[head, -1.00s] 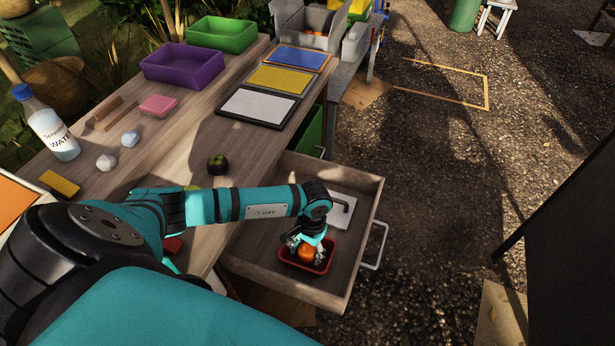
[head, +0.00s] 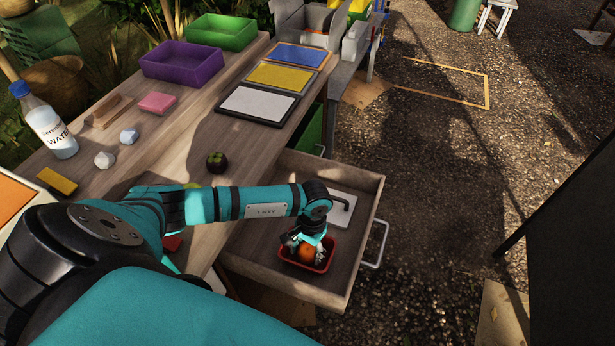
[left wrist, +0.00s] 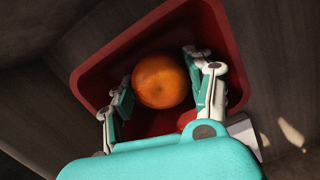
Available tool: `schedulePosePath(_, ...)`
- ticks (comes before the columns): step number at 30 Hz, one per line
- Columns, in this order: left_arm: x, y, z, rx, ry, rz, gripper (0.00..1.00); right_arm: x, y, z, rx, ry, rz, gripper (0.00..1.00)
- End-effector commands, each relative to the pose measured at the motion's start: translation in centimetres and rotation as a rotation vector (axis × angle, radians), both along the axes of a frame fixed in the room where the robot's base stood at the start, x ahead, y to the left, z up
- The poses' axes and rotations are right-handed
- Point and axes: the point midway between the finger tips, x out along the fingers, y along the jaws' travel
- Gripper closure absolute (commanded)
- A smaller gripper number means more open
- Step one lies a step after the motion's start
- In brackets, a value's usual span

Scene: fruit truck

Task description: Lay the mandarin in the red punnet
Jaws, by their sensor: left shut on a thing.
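The mandarin (head: 305,253) is orange and round, and it is inside the red punnet (head: 323,266). The red punnet stands in the open wooden drawer. My left gripper (head: 305,244) reaches down into the punnet, shut on the mandarin. In the left wrist view the mandarin (left wrist: 160,81) is between the two fingers (left wrist: 160,92), with the punnet's red wall (left wrist: 100,68) around it. Whether the mandarin touches the punnet floor cannot be told. A small bit of another red thing shows below it in that view. My right gripper is not in view.
The drawer (head: 262,251) also holds a white board with a dark handle (head: 341,207). On the table are a mangosteen (head: 216,162), a purple crate (head: 182,77), a green crate (head: 222,42), and a water bottle (head: 48,125). Gravel ground lies to the right.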

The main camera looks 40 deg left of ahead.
Motion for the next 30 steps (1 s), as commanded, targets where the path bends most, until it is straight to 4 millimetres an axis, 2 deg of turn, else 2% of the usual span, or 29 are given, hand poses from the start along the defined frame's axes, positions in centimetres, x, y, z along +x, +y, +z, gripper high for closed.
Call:
schedulePosePath(26,0.04,0.01,-0.48,0.000,-0.001,0.000,0.85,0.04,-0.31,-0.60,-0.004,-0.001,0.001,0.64)
schedulePosePath(27,0.03,0.01,-0.49,0.000,-0.001,0.000,0.44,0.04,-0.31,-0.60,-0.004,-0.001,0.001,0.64)
schedulePosePath(30,0.03,0.01,-0.49,0.000,-0.001,0.000,0.31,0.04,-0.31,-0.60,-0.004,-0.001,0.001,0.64)
